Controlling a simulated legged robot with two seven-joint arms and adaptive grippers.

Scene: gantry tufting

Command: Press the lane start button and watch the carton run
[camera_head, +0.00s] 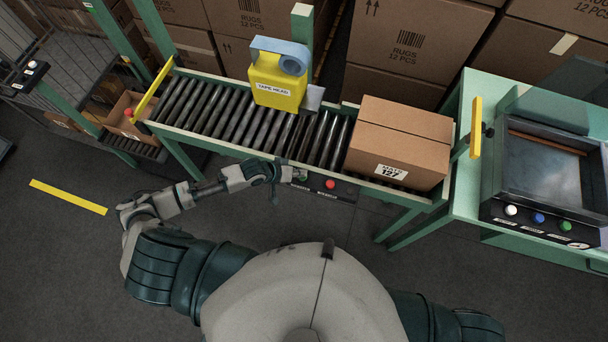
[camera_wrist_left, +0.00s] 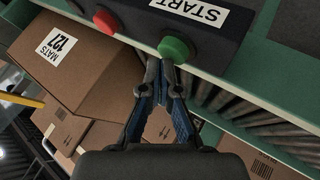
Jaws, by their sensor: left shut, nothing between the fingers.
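The green start button (camera_wrist_left: 173,49) sits on a black control box (camera_wrist_left: 205,30) labelled START in the left wrist view. A red button (camera_wrist_left: 105,19) is beside it, and it also shows in the head view (camera_head: 330,184). My left gripper (camera_wrist_left: 161,66) is shut and empty, its tips at the lower edge of the green button; I cannot tell whether they touch it. In the head view my left gripper (camera_head: 297,173) reaches the box and mostly hides the green button. The carton (camera_head: 398,143), labelled MATS 127, rests on the right end of the roller lane (camera_head: 240,122). My right gripper is not in view.
A yellow tape head (camera_head: 275,88) stands over the lane's middle. Yellow end plates (camera_head: 475,128) flank the lane. A bench with white, blue and green buttons (camera_head: 538,218) is at right. Stacked rug cartons (camera_head: 402,47) stand behind. A yellow floor strip (camera_head: 68,197) lies at left.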

